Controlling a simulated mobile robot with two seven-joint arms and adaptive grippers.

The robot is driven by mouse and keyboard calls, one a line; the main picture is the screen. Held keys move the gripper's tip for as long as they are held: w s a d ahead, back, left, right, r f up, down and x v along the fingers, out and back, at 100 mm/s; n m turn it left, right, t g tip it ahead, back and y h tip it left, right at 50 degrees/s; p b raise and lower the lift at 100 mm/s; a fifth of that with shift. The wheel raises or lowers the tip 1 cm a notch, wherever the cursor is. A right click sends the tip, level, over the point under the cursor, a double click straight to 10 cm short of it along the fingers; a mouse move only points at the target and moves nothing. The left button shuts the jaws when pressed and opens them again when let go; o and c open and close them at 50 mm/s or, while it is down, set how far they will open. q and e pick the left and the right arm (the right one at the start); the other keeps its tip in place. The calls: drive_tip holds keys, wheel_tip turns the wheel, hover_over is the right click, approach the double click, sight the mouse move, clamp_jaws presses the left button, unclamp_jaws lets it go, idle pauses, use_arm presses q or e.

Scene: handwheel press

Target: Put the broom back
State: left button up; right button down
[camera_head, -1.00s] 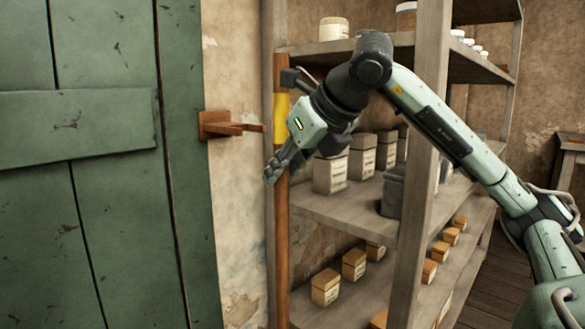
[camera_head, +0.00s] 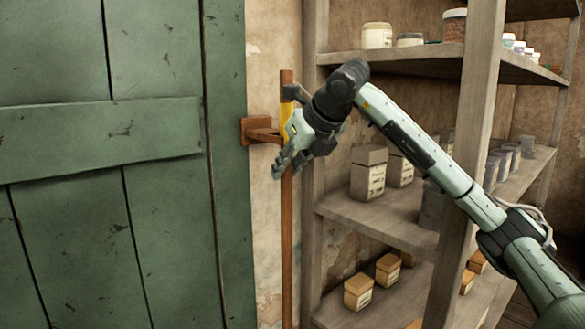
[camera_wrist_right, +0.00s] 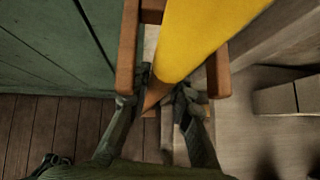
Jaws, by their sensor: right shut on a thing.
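The broom shows as an upright brown handle (camera_head: 287,230) with a yellow band; its lower end is out of view. My right gripper (camera_head: 284,165) is shut on the handle just below the yellow band. A wooden wall bracket (camera_head: 262,130) is fixed beside the green door, and the handle stands at its outer end. In the right wrist view, the yellow band (camera_wrist_right: 195,40) lies between the two bracket prongs (camera_wrist_right: 129,55); how deep it sits is hard to tell. The right gripper's fingers (camera_wrist_right: 160,95) are close around the handle below. My left gripper is not in view.
The green plank door (camera_head: 150,230) fills the left. A wooden shelf unit (camera_head: 395,60) with jars and boxes stands close on the right, with its front post (camera_head: 470,150) behind my arm. A narrow strip of wall lies between door and shelf.

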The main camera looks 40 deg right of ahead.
drive_tip(key=shift+w+f, duration=0.2)
drive_tip(key=shift+f, duration=0.4)
drive_tip(key=shift+w+f, duration=0.2)
drive_tip(key=shift+f, duration=0.75)
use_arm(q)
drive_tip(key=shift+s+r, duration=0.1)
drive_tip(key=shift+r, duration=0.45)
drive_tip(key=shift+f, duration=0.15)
use_arm(e)
drive_tip(key=c, duration=1.3)
unclamp_jaws()
drive_tip(key=shift+f, duration=0.15)
drive_tip(key=shift+c, duration=0.2)
